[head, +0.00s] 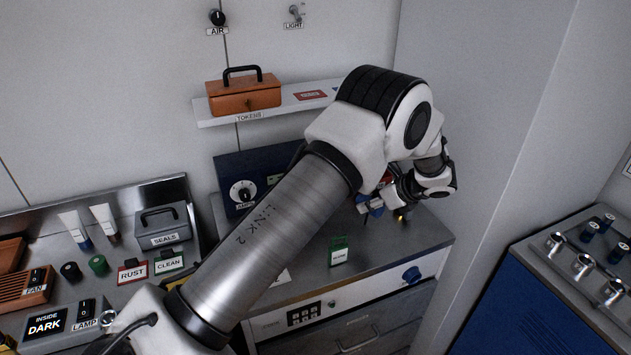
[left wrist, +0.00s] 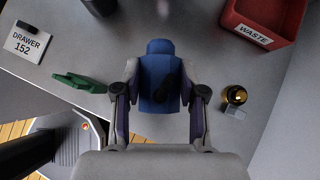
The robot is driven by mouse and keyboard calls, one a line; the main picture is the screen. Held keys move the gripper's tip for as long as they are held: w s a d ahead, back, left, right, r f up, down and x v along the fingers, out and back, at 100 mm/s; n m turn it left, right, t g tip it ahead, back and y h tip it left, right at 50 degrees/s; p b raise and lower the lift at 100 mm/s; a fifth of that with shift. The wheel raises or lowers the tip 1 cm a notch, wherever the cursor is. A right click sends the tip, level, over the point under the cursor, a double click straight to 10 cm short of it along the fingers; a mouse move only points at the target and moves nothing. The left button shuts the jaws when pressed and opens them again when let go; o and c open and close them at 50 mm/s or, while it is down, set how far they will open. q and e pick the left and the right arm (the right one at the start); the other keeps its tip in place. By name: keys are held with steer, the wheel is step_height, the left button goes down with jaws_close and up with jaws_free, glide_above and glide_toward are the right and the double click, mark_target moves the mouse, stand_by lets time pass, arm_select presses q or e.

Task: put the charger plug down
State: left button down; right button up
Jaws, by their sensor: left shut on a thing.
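My left gripper (head: 383,203) is at the back right of the grey cabinet top. In the left wrist view, its two fingers (left wrist: 160,102) are shut on the sides of a blue block-shaped thing with a dark part in its middle, which I take for the charger plug (left wrist: 160,62). In the head view, only a small blue piece of the plug (head: 376,210) shows beside the fingers. I cannot tell whether the plug touches the cabinet top (head: 385,248) or hangs above it. My right gripper is not in view.
A green card holder (head: 339,252) stands left of the gripper. A red WASTE bin (left wrist: 262,18) and a small gold-topped thing (left wrist: 236,97) are close by in the wrist view. A DRAWER 152 card (left wrist: 27,42) lies there too. A blue panel with a dial (head: 243,191) stands behind.

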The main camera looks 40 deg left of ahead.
arm_select(q)
steer(key=f, duration=0.2)
steer(key=d+f+p, duration=0.1)
steer(key=f, duration=0.1)
steer(key=f+p, duration=0.1)
steer(key=shift+d+f, duration=0.3)
steer(key=shift+f, duration=0.1)
steer(key=f, duration=0.3)
steer(key=shift+a+p, duration=0.35)
steer(key=shift+p, duration=0.05)
steer(key=shift+a+f, duration=0.15)
steer(key=shift+f, duration=0.2)
steer(key=shift+d+f+b, duration=0.2)
steer(key=shift+d+b, duration=0.1)
steer(key=shift+b, duration=0.1)
steer(key=c, duration=0.7)
jaws_free()
steer(key=shift+r, duration=0.1)
steer(key=shift+o, duration=0.2)
steer(key=shift+a, duration=0.2)
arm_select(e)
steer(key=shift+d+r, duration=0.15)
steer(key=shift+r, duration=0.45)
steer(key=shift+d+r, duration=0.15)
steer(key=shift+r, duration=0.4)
